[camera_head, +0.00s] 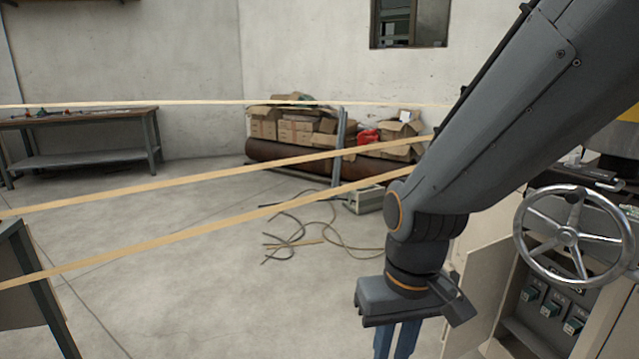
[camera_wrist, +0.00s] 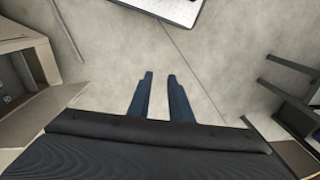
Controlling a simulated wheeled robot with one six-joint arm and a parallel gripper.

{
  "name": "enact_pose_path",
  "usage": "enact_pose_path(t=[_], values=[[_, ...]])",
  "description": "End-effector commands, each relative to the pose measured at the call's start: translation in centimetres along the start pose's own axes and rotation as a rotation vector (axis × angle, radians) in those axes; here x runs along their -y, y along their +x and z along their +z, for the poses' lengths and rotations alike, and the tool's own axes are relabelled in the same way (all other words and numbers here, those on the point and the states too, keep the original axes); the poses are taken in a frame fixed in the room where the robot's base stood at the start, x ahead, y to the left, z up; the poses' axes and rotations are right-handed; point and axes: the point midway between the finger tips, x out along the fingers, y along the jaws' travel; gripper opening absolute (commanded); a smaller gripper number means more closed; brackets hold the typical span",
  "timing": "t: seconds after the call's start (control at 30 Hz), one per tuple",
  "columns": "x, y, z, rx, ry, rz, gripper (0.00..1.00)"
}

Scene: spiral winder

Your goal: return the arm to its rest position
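My arm reaches down from the upper right in the head view, and my gripper (camera_head: 398,345) hangs from its end, pointing at the floor. The fingertips are cut off by the lower edge of the head view. In the wrist view, the two blue fingers of my gripper (camera_wrist: 160,75) stand apart with bare floor between them. Nothing is held.
A machine with a metal handwheel (camera_head: 569,237) and an open cabinet (camera_head: 545,318) stands close on the right. Tan bands (camera_head: 200,185) stretch across the view. A workbench (camera_head: 80,125), cardboard boxes (camera_head: 295,125) and loose hoses (camera_head: 300,230) lie farther back. Mid-floor is mostly clear.

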Motion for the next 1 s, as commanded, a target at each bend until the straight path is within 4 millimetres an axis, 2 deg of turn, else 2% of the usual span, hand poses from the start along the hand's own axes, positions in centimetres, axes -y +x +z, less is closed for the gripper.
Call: enact_pose_path(t=[0.03, 0.1, 0.3, 0.5, 0.67, 1.0], values=[[-0.7, -1.9, 0.4, 0.003, 0.022, 0.004, 0.19], [-1.6, -3.2, 0.8, 0.007, 0.048, 0.010, 0.19], [-4.2, -7.0, 1.9, 0.015, 0.120, 0.025, 0.19], [-6.2, -9.7, 3.0, 0.023, 0.178, 0.035, 0.19], [-7.1, -10.6, 3.4, 0.026, 0.200, 0.039, 0.19], [-7.3, -10.6, 3.4, 0.027, 0.204, 0.040, 0.19]])
